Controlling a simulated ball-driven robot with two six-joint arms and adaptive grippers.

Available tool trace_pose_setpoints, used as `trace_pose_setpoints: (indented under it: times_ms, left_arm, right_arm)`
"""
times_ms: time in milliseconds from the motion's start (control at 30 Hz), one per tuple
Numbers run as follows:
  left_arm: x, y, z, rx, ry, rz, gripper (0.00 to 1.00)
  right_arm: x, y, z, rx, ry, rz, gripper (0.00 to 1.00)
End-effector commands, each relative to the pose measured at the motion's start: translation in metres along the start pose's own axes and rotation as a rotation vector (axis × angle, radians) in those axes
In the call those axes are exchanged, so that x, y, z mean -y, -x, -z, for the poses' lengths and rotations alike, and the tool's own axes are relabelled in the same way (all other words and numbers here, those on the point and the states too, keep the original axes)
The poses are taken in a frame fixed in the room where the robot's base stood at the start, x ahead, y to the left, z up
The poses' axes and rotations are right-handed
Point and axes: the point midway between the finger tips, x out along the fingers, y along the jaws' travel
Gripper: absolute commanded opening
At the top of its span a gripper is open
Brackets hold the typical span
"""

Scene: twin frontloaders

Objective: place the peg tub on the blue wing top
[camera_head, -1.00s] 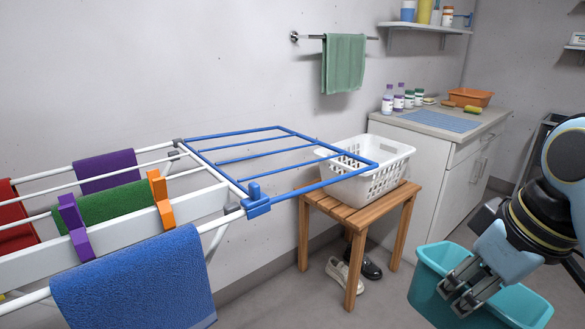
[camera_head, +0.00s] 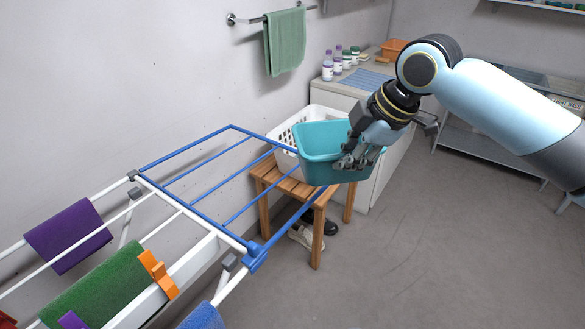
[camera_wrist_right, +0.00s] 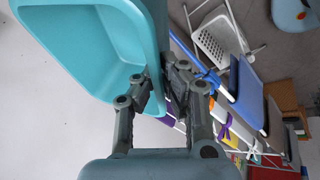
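The teal peg tub (camera_head: 322,138) is held off the floor by my right gripper (camera_head: 352,160), whose fingers are over its near right wall. The wrist view shows the fingers (camera_wrist_right: 160,88) closed on the wall of the tub (camera_wrist_right: 120,35), which looks empty in the part seen. The blue wing top (camera_head: 190,146) is a flat frame of blue bars at the right end of the drying rack. My left gripper is not in view.
A white laundry basket (camera_head: 291,128) stands on a wooden stool (camera_head: 276,176) behind the wing, partly hidden by the tub. Purple (camera_head: 68,236) and green (camera_head: 103,282) towels hang on the rack at the left. Shoes lie under the stool. The floor at right is clear.

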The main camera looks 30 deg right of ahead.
Motion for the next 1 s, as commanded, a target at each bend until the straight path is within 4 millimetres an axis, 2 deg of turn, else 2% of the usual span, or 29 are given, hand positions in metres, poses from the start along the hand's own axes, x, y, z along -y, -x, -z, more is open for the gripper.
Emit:
trace_pose_setpoints:
  times_ms: [200, 300, 433, 600, 833, 1000]
  left_arm:
    - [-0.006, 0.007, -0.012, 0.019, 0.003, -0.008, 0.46]
    - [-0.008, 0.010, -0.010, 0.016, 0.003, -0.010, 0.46]
    - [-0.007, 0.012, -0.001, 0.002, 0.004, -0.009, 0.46]
    - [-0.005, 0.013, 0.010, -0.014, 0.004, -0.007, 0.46]
    - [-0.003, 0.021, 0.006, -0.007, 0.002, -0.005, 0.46]
    - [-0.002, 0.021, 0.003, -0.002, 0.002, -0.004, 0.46]
  right_arm:
    - [-0.030, -0.051, 0.017, -0.007, -0.009, 0.003, 0.00]
    - [-0.044, -0.073, 0.023, -0.005, -0.007, 0.003, 0.00]
    - [-0.056, -0.093, 0.027, -0.002, -0.003, 0.001, 0.00]
    - [-0.060, -0.106, 0.029, -0.001, -0.002, 0.003, 0.00]
    - [-0.048, -0.135, 0.019, 0.000, -0.002, 0.004, 0.00]
    - [-0.047, -0.139, 0.018, 0.000, 0.000, 0.000, 0.00]
